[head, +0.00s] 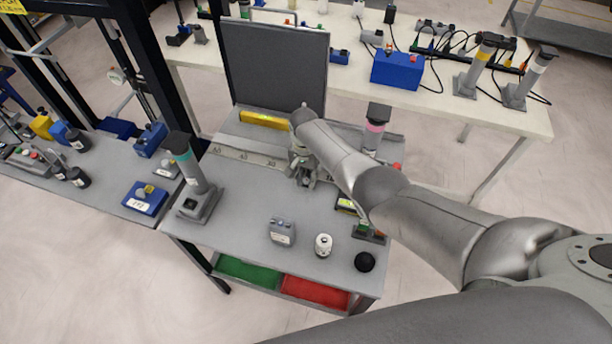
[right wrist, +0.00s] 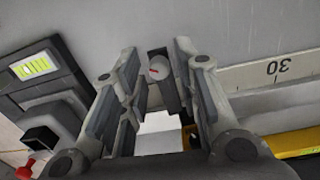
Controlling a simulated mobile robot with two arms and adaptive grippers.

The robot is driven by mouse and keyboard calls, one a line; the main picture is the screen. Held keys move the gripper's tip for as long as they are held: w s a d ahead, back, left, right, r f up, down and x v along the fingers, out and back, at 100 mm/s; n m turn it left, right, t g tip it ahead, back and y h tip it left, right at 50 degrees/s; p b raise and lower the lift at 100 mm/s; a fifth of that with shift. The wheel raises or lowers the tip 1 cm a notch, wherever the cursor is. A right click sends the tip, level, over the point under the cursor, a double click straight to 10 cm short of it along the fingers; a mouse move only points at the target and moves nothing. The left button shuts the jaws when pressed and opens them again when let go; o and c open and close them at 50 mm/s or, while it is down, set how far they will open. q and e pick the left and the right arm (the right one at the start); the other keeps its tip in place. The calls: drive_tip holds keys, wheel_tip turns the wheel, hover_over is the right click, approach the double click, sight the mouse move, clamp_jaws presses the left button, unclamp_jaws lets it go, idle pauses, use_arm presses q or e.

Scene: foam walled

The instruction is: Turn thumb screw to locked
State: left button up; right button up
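The thumb screw appears to be the small pale round knob with a red mark (right wrist: 157,70) in the right wrist view, set on a dark bracket. My right gripper (right wrist: 155,52) is open, with one finger on each side of the knob. Gaps show between the knob and both fingers; I cannot tell the depth between them. In the head view my right gripper (head: 303,173) points down at the grey bench (head: 240,205), and the knob is hidden by the gripper and arm. My left gripper is out of view.
A device with a yellow display (right wrist: 36,66) stands close to the left finger. A numbered scale strip (head: 240,156) and a yellow bar (head: 265,119) lie behind the gripper. A dark upright panel (head: 275,65) stands further back. A teal-banded post (head: 190,170) stands left.

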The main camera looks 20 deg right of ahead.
sight(305, 179)
drive_tip(key=shift+o, duration=0.2)
wheel_tip(305, 179, up, 12)
idle(0.9)
drive_tip(key=shift+a+f, duration=0.1)
idle(0.4)
